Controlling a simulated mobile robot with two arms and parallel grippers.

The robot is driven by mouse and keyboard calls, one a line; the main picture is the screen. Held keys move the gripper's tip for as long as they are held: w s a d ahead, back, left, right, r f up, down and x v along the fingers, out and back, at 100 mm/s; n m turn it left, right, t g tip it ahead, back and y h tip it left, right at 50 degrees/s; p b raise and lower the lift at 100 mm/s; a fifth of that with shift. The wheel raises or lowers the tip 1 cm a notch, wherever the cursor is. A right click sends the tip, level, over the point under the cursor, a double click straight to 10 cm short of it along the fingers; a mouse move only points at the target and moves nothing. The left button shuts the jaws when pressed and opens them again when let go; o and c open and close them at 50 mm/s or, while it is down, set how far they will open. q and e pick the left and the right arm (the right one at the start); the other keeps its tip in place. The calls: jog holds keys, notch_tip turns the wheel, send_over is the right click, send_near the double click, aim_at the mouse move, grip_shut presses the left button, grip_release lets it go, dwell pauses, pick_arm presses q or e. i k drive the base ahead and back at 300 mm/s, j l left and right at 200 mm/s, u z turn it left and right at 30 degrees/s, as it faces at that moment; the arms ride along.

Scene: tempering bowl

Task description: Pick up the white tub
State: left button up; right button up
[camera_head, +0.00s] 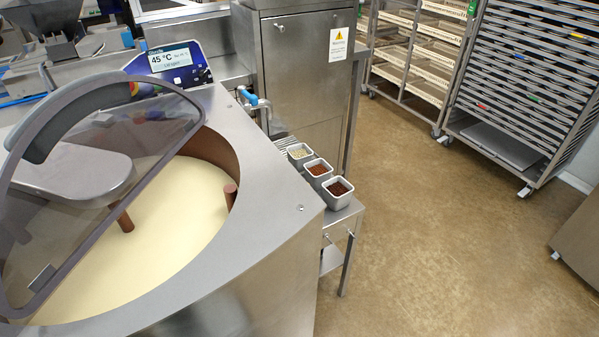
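I see no tub that is plainly white. Three small grey-white square tubs stand in a row on a low metal side shelf. The rear tub (299,155) holds pale bits, the middle tub (318,172) holds reddish-brown bits, and the front tub (337,192) holds dark red-brown bits. I cannot tell whether one of these is the white tub. Neither of my grippers is in view.
A large steel tempering bowl (268,215) of cream-coloured liquid, with a tilted clear lid (95,150), fills the left. A steel cabinet (305,65) stands behind the shelf (345,215). Racks (530,85) stand at the back right. The brown floor (450,240) between is clear.

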aim_at(298, 155)
jog(key=u, duration=0.35)
jog(key=l+u, duration=0.15)
jog(key=u, duration=0.5)
jog(key=i+l+u, duration=0.15)
jog(key=l+u, duration=0.2)
jog(key=l, duration=0.45)
jog(key=l+u, duration=0.35)
jog(key=l, duration=0.45)
jog(key=l+u, duration=0.35)
jog(key=l, duration=0.45)
